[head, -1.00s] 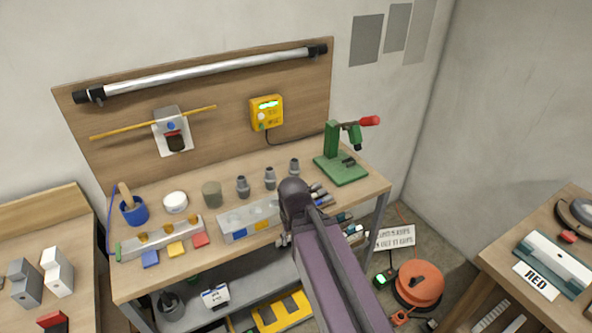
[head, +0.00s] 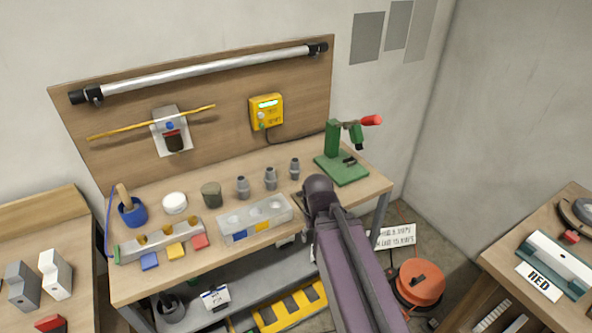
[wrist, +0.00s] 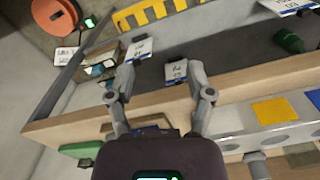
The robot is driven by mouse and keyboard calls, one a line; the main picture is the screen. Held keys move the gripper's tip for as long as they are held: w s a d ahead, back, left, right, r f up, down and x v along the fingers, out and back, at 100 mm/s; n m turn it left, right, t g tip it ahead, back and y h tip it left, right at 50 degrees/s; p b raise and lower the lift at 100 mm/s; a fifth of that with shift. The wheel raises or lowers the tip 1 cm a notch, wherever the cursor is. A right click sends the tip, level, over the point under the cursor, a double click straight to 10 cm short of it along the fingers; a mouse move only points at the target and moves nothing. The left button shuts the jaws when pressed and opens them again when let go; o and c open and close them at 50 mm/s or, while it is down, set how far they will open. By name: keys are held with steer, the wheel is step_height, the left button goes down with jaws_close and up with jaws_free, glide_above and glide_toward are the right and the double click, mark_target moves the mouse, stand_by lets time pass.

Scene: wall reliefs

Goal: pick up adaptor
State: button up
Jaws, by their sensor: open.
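I cannot tell for certain which thing is the adaptor. Three grey stepped fittings, the likeliest match, stand upright on the bench: left (head: 243,187), middle (head: 270,179) and right (head: 294,169). One grey fitting also shows at the bottom of the wrist view (wrist: 257,166). My gripper (wrist: 160,82) is open and empty, its fingers spread over the bench's front edge. Beyond the fingertips, a small dark item with a white label (wrist: 175,71) sits on the lower shelf. In the head view my arm hides the gripper and part of the bench's right front.
The bench (head: 190,262) also holds a grey holed block (head: 255,220), a cup (head: 211,195), coloured squares and a green stand (head: 341,167) with a red handle. A yellow box (head: 266,112) hangs on the backboard. An orange reel (head: 420,282) lies on the floor.

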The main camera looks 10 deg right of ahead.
mark_target(295, 160)
steer(key=w+r+n+p, duration=0.2)
steer(key=w+r+p, duration=0.4)
steer(key=w, duration=0.3)
steer(key=w+r+n+p, duration=0.2)
steer(key=w+r+p, duration=0.3)
steer(key=w, duration=0.5)
steer(key=w+r+n+p, duration=0.2)
steer(key=w+r+p, duration=0.4)
steer(key=w, duration=0.4)
steer(key=shift+w+d+r+n+p, duration=0.1)
steer(key=shift+w+r+n+p, duration=0.15)
steer(key=shift+r+n+p, duration=0.1)
steer(key=shift+f, duration=0.15)
step_height(295, 160, down, 8)
steer(key=b, duration=0.8)
steer(key=shift+f+b, duration=0.25)
steer(key=shift+b, duration=0.15)
steer(key=shift+f, duration=0.1)
steer(key=shift+s+f+b, duration=0.1)
steer(key=shift+f+b, duration=2.4)
steer(key=shift+b, duration=0.1)
jaws_close()
